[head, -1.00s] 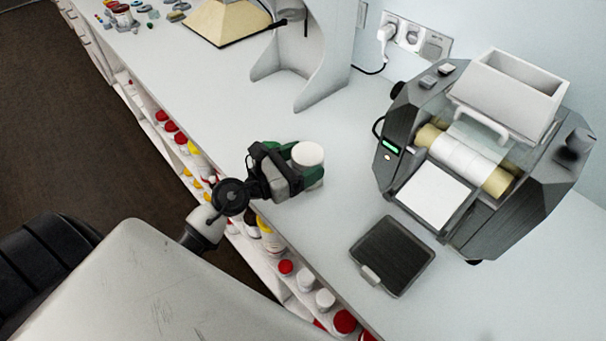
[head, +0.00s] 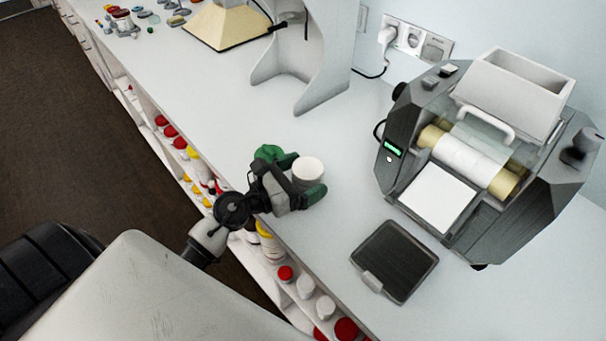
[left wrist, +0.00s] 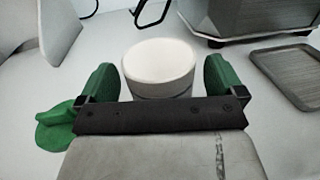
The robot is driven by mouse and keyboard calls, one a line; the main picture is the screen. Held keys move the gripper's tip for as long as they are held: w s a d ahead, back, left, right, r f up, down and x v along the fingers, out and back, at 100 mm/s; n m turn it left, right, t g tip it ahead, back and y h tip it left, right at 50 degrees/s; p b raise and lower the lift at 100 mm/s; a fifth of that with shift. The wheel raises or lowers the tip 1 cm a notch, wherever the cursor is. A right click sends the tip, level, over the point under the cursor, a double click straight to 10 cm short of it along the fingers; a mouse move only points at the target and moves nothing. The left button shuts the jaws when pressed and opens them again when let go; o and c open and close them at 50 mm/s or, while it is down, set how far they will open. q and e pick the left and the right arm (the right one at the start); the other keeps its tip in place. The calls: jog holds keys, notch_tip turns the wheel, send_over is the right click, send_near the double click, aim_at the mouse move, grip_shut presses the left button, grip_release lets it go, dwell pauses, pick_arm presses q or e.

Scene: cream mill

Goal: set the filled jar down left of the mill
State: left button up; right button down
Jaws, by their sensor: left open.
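The white jar (head: 308,170) stands upright on the counter, left of the mill (head: 470,160). In the left wrist view the jar (left wrist: 160,68) is between the green fingers, with a gap visible on both sides. My left gripper (head: 292,174) is open around the jar; in the left wrist view it (left wrist: 162,85) shows its fingers apart. The mill has a white hopper on top and pale rollers in front. What is in the jar cannot be made out. My right gripper is not in view.
A dark flat plate (head: 394,260) lies on the counter in front of the mill. A white curved stand (head: 318,60) and a beige tray-like piece (head: 226,28) are farther back. The shelves below the counter edge hold several lidded jars. Counter between the jar and the stand is clear.

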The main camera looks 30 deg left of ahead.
pick_arm(q)
jog(key=shift+s+r, duration=0.1)
jog(key=shift+r, duration=0.05)
jog(key=b+v, duration=0.4)
jog(key=v, duration=0.8)
jog(key=shift+b, duration=0.4)
